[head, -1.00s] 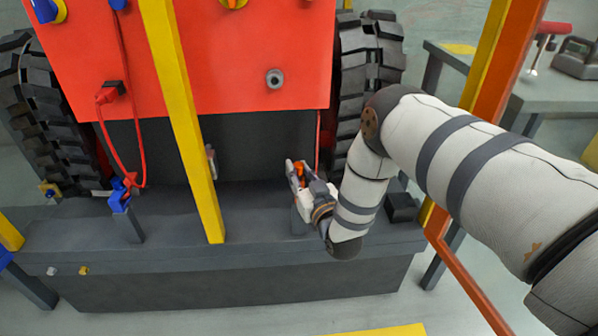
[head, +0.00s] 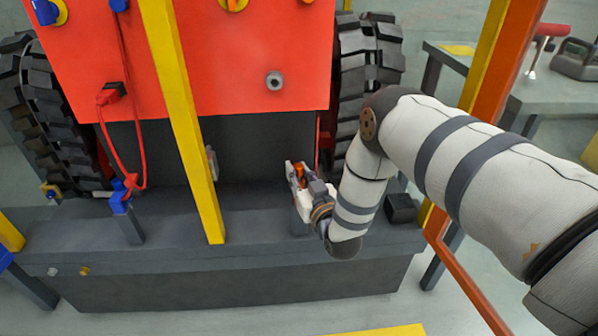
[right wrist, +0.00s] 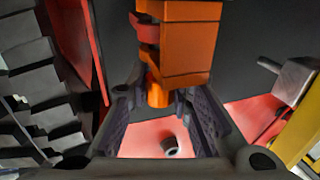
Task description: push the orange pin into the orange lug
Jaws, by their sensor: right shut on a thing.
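My right gripper (head: 298,177) is at the carrier's dark front ledge, near the right wheel. In the right wrist view its fingers (right wrist: 161,112) stand on either side of a short orange cylinder, the orange pin (right wrist: 158,90), and are shut on it. The orange lug (right wrist: 185,45) is the angular orange block against the pin, with a red piece on its left. The pin and lug meet; how deep the pin sits is not clear. In the head view only a little orange (head: 299,170) shows between the fingers; the rest is hidden. My left gripper is not in view.
A yellow post (head: 182,120) rises left of the gripper. A blue lug (head: 121,202) with a red cord (head: 128,150) stands farther left. A black block (head: 401,208) lies right of my wrist. A tracked wheel (head: 370,70) and the red panel (head: 230,60) are behind.

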